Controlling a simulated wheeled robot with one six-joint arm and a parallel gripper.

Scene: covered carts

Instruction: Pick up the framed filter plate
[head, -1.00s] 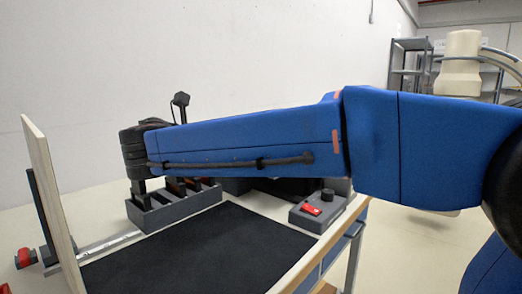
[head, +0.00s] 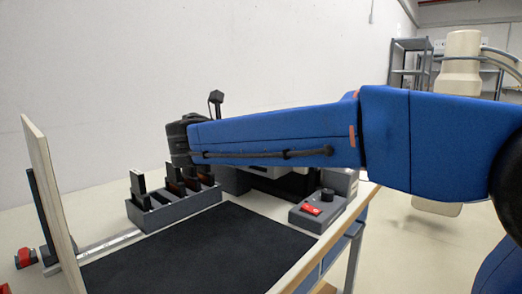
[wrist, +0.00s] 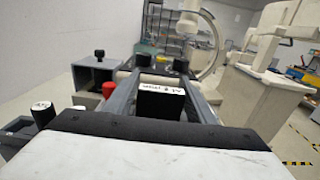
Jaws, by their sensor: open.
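Several thin dark plates stand upright in a slotted grey rack (head: 152,221) at the back of the table. The leftmost plate (head: 138,184) is in clear view, and others stand to its right. I cannot tell from the head view which one is the framed filter plate. My gripper is above the right part of the rack, its fingertips hidden behind plates and arm in the head view. In the wrist view my gripper (wrist: 160,72) is open, with grey fingers on both sides of a black plate (wrist: 160,104) with a white label; contact cannot be told.
A black mat (head: 200,250) lies in front of the rack. A grey control box (head: 318,212) with a red switch and black knob is to the right. An upright pale board (head: 48,190) stands at the left. A dark device is partly hidden behind my arm.

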